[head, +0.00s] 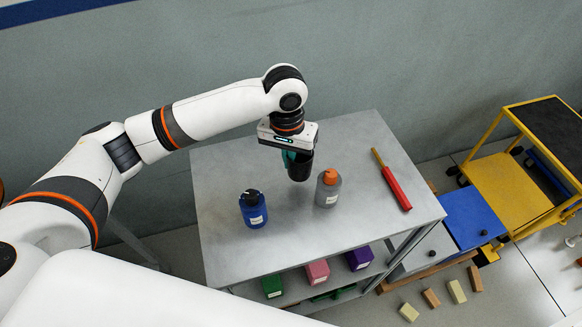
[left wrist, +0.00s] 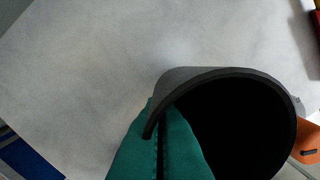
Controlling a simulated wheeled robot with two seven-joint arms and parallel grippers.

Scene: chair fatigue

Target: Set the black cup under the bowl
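The black cup (head: 299,167) is held above the grey table, with its open mouth facing up toward my wrist. My left gripper (head: 289,157) has teal fingers and is shut on the cup's wall at the rim. In the left wrist view the closed fingers (left wrist: 160,145) pinch the rim of the cup (left wrist: 240,76), and its dark inside fills the lower right. I see no bowl in either view. My right gripper is not in view.
The grey table (head: 330,130) carries a blue bottle (head: 254,210), a grey bottle with an orange cap (head: 327,190) close to the cup, and a red-handled tool (head: 396,188). Green (head: 272,286), pink (head: 317,272) and purple (head: 359,258) containers sit on a lower shelf. A yellow cart (head: 508,190) stands right.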

